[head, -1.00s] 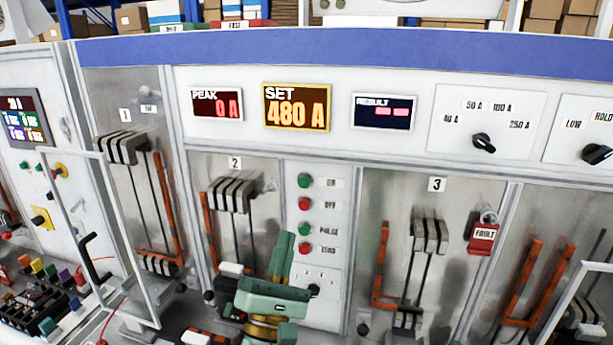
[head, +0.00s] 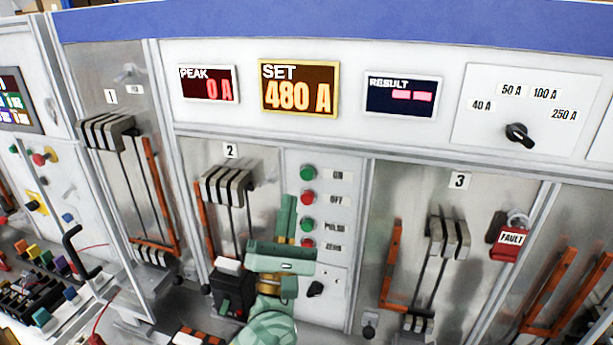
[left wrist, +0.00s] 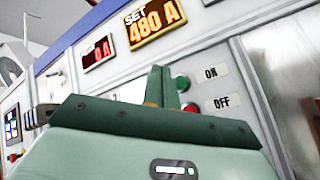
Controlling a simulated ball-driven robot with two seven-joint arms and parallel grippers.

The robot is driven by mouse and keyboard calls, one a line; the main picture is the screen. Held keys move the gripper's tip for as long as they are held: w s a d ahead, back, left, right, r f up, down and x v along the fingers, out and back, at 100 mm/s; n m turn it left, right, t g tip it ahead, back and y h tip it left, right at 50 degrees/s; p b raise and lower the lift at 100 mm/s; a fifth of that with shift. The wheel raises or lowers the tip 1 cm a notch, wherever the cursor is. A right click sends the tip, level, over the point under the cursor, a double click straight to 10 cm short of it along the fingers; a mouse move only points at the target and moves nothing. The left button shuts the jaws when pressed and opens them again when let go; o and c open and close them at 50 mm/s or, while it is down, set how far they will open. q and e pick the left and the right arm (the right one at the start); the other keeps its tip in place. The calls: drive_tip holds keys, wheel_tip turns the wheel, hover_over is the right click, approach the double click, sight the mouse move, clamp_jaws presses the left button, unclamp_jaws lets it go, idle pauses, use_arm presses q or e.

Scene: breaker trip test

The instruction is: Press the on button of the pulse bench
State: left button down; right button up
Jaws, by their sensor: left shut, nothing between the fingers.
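The pulse bench's green ON button (head: 308,173) tops a column of buttons on the white panel, and it also shows in the left wrist view (left wrist: 182,83). The red OFF button (head: 308,198) is just below it, then a green PULSE button (head: 308,225) and a red ZERO button (head: 308,243), the last partly hidden by my gripper. My left gripper (head: 289,202) is shut and empty, fingers pointing up, its tips left of the OFF button and below ON in the head view. In the left wrist view its fingertips (left wrist: 160,80) appear just left of ON. Contact cannot be told.
The SET display (head: 299,88) reads 480 A, PEAK (head: 209,84) reads 0 A, and RESULT (head: 401,97) shows dashes. A dark rotary knob (head: 315,289) sits below the buttons. A red FAULT padlock (head: 508,240) hangs in bay 3. Breakers stand either side.

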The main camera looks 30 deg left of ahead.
sight(307, 174)
use_arm(q)
drive_tip(key=w, duration=0.2)
drive_tip(key=w+a+b, duration=0.1)
drive_tip(key=w, duration=0.3)
drive_tip(key=shift+w+a+b, duration=0.3)
drive_tip(key=shift+b, duration=0.05)
idle(0.5)
idle(1.1)
drive_tip(key=shift+w, duration=0.1)
drive_tip(key=shift+w+a, duration=0.1)
drive_tip(key=shift+w, duration=0.2)
